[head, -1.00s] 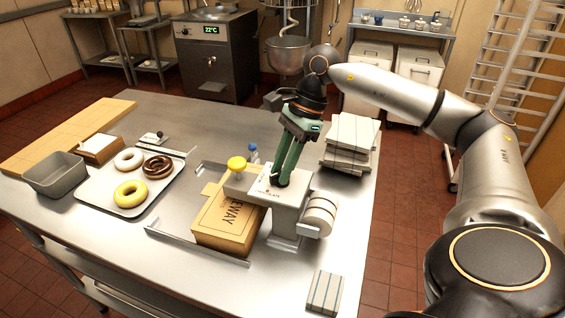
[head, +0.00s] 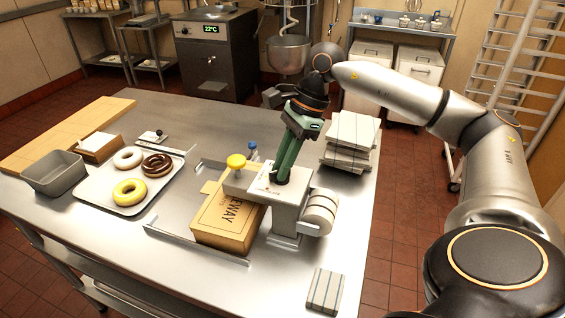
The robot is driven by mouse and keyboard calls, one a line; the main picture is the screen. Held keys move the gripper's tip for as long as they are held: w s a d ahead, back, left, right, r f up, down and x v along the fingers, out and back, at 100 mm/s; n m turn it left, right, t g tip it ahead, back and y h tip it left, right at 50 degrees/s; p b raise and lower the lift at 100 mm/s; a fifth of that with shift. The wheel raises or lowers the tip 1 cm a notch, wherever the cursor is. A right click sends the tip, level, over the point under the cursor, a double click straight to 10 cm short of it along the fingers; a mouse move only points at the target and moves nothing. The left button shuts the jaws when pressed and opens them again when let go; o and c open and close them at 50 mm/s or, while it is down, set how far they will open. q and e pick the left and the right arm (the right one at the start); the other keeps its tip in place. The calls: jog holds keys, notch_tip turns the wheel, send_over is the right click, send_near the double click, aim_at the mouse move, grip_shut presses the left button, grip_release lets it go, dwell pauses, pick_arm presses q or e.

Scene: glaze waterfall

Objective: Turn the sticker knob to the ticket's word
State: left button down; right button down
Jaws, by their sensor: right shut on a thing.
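My right gripper (head: 283,177) comes down from above with its green fingers on top of a grey sticker machine (head: 290,212). It is shut on the sticker knob, which the fingers hide. The machine's top plate (head: 265,180) has printed words around the knob, too small to read for certain. A cardboard box (head: 228,218) with "EWAY" showing stands under that arm of the machine. I cannot pick out the ticket for certain. My left gripper is not in view.
A tray (head: 108,205) with three doughnuts lies at the left, beside a grey bin (head: 54,174) and a wooden board (head: 70,135). A striped pad (head: 325,291) lies at the front right. Metal guide rails (head: 195,245) flank the box.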

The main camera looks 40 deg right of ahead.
jog(key=m+t+b, duration=0.1)
jog(key=m, duration=0.1)
jog(key=shift+f+m, duration=0.1)
jog(key=shift+m, duration=0.2)
jog(key=m+h+b, duration=0.1)
jog(key=m, duration=0.1)
jog(key=shift+m+t, duration=0.3)
jog(key=shift+t, duration=0.1)
jog(key=m+t+h+b, duration=0.1)
jog(key=m, duration=0.3)
jog(key=shift+a, duration=0.1)
jog(key=m+h, duration=0.2)
jog(key=m, duration=0.3)
jog(key=shift+r, duration=0.2)
jog(key=shift+m+h, duration=0.9)
jog(key=shift+m, duration=1.3)
jog(key=c, duration=0.9)
grip_release()
jog(key=shift+o, duration=0.2)
